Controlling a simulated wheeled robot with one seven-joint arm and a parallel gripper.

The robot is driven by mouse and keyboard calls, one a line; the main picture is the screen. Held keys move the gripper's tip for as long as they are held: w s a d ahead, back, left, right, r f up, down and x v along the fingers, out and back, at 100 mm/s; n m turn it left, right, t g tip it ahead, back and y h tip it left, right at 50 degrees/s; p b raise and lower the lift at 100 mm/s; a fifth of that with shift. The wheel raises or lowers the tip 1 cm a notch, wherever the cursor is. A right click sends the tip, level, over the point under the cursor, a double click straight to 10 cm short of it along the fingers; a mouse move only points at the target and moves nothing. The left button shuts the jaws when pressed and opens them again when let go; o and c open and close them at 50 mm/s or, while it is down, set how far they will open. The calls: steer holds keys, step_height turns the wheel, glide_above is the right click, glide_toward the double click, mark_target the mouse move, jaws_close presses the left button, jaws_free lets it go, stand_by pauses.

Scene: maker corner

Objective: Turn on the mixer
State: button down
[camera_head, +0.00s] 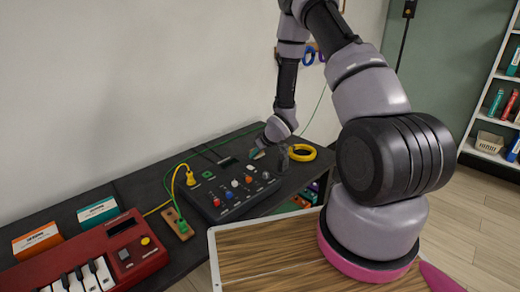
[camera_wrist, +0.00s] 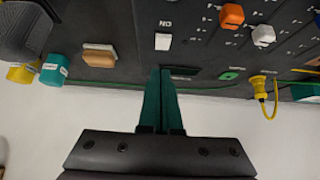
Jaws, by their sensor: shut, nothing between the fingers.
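The mixer (camera_head: 212,187) is a black box with several coloured knobs, lying on the dark bench. Its panel (camera_wrist: 200,45) fills the top of the wrist view, with an orange knob, white knobs and a white switch (camera_wrist: 163,41) under small lettering that seems to read ON upside down. My gripper (camera_head: 257,154) is at the mixer's far right edge in the head view. In the wrist view its green fingers (camera_wrist: 162,72) are together and empty, pointing at the panel edge just below the white switch. There is a visible gap to the switch; whether the fingertips touch the panel cannot be told.
A red keyboard (camera_head: 108,250) and two small boxes, orange (camera_head: 37,241) and teal (camera_head: 98,212), stand left. A wooden block (camera_head: 178,226) with cables is beside the mixer. A yellow cable coil (camera_head: 303,152) lies right. A wood-topped table (camera_head: 250,255) is in front.

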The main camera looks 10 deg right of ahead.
mark_target(252, 168)
steer(key=shift+s+d+f, duration=0.1)
steer(key=shift+s+f, duration=0.05)
steer(key=shift+f, duration=1.9)
steer(key=shift+s+f, duration=0.1)
steer(key=shift+f, duration=0.25)
steer(key=shift+r, duration=0.15)
steer(key=shift+r, duration=0.7)
